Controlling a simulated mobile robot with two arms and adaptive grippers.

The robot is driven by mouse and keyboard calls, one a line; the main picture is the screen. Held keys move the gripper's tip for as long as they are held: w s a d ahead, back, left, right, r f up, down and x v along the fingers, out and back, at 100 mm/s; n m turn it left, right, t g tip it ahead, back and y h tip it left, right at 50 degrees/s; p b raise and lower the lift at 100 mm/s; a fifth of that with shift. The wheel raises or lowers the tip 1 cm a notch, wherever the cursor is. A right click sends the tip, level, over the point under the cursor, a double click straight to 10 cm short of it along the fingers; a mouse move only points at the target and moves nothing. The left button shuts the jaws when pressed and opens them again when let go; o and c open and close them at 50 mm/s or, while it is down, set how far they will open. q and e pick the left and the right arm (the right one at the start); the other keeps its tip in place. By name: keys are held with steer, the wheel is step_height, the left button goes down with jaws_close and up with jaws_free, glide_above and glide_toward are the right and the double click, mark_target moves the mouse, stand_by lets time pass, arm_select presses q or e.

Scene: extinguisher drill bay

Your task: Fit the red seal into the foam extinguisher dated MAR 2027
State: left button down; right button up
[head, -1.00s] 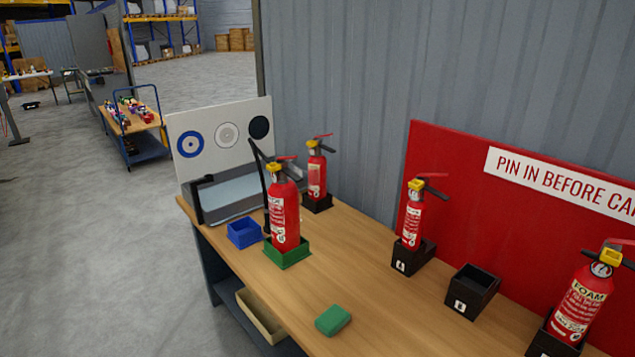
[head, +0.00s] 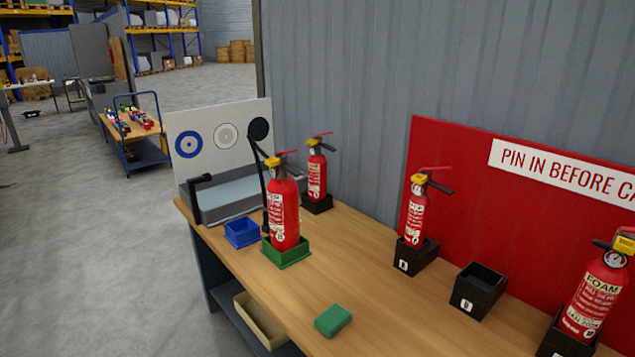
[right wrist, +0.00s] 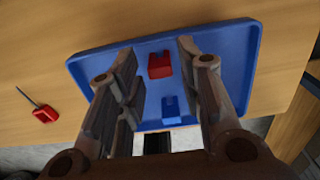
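My right gripper (right wrist: 158,82) is open above a blue tray (right wrist: 90,66). A red piece (right wrist: 160,65) lies in the tray between the fingertips, apart from them; a small blue piece (right wrist: 171,109) lies closer to the palm. In the head view, an extinguisher labelled FOAM (head: 591,300) stands in a black holder at the far right, partly cut off. Another red extinguisher (head: 284,213) stands upright in a green holder (head: 286,257). Others stand at the back (head: 317,177) and middle (head: 415,215) in black holders. My left gripper is out of view.
A red piece with a dark pin (right wrist: 45,114) lies on the table left of the tray. An empty black holder (head: 478,291), a blue box (head: 242,233) and a green block (head: 333,320) are on the bench. The bench's front middle is mostly clear.

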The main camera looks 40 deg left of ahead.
jaws_close()
steer(key=shift+r, duration=0.1)
steer(key=shift+r+p, duration=1.1)
steer(key=shift+r, duration=0.35)
